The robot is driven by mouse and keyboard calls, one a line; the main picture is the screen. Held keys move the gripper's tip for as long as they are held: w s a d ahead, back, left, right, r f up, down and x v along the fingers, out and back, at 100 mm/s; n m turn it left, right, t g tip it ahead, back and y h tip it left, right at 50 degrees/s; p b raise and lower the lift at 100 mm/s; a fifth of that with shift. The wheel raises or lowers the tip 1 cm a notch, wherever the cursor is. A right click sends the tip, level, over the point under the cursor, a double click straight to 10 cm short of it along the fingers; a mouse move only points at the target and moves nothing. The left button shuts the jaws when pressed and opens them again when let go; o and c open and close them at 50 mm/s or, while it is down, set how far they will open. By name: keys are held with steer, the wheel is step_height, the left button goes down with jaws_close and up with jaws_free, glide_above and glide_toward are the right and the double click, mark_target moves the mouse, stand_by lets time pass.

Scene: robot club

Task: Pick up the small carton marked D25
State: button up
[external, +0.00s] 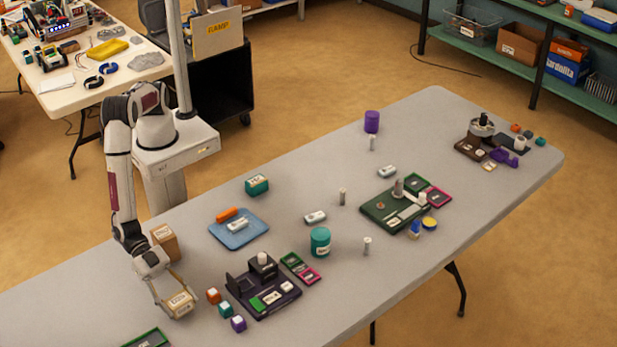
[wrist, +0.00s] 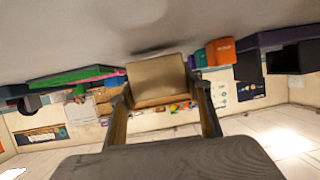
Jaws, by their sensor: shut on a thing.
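My gripper (external: 172,295) is low over the near left part of the table, its fingers shut on a small tan carton (external: 180,303). The carton has a pale label with dark marks, too small to read for certain. In the wrist view the carton (wrist: 157,78) sits between the two fingertips, a plain brown face towards me. It is on or very close to the table top; I cannot tell which. A second, taller brown carton (external: 165,240) stands behind my forearm, partly hidden, with a white label.
Orange, teal and purple small blocks (external: 225,308) stand just right of the held carton. A dark purple tray (external: 264,298) with parts lies beyond them. A green-edged tray (external: 147,339) is at the near edge.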

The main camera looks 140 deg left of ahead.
mark_target(178, 299)
steer(key=shift+r, duration=4.4)
